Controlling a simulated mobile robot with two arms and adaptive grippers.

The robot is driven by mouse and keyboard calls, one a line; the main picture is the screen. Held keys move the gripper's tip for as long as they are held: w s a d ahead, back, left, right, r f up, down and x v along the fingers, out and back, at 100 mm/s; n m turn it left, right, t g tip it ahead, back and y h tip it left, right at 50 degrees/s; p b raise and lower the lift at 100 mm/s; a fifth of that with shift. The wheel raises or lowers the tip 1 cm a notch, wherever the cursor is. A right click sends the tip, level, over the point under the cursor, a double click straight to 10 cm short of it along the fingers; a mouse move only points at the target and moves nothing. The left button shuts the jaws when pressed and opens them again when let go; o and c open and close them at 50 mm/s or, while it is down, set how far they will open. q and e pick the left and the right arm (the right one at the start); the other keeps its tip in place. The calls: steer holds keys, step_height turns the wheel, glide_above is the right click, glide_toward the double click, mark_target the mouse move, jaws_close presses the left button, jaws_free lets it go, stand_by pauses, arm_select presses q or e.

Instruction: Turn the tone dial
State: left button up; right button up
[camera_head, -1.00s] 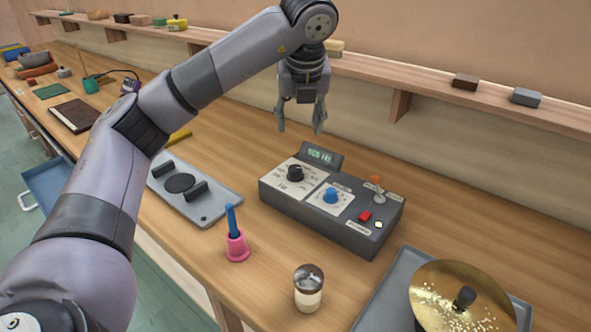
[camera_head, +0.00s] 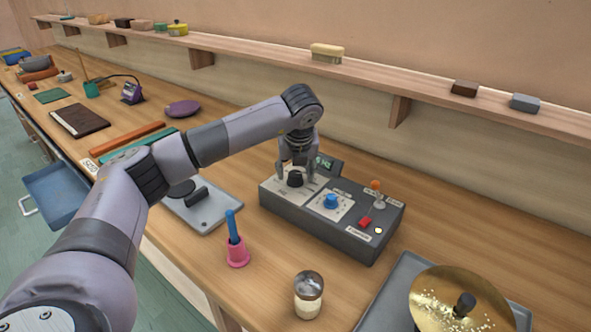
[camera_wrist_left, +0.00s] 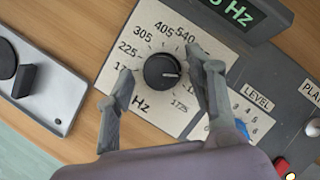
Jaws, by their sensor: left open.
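The tone dial (camera_head: 295,179) is a round black knob on a white panel marked Hz, at the left of a dark grey control box (camera_head: 318,230). In the left wrist view the tone dial (camera_wrist_left: 162,71) has a white pointer line toward the right and printed numbers around it. My left gripper (camera_head: 296,176) is low over the dial. In the left wrist view its open fingers (camera_wrist_left: 165,90) stand on either side of the knob, with a gap on both sides. The lit green display (camera_wrist_left: 236,10) ends in "Hz"; its digits are cut off. My right gripper is not in view.
A blue level knob (camera_head: 331,201), a red button (camera_head: 365,222) and an orange-tipped lever (camera_head: 376,190) are on the same box. A grey tray (camera_head: 212,213) lies left.

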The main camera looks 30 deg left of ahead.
arm_select(q)
steer(key=shift+f, duration=0.2)
steer(key=c, duration=1.1)
steer(key=shift+c, duration=0.2)
steer(key=shift+a+m+t+h+b, duration=0.15)
steer(key=shift+m+t+h+b, duration=0.25)
steer(key=shift+m+b, duration=0.85)
steer(key=shift+m+h, duration=0.5)
steer(key=shift+m, duration=1.05)
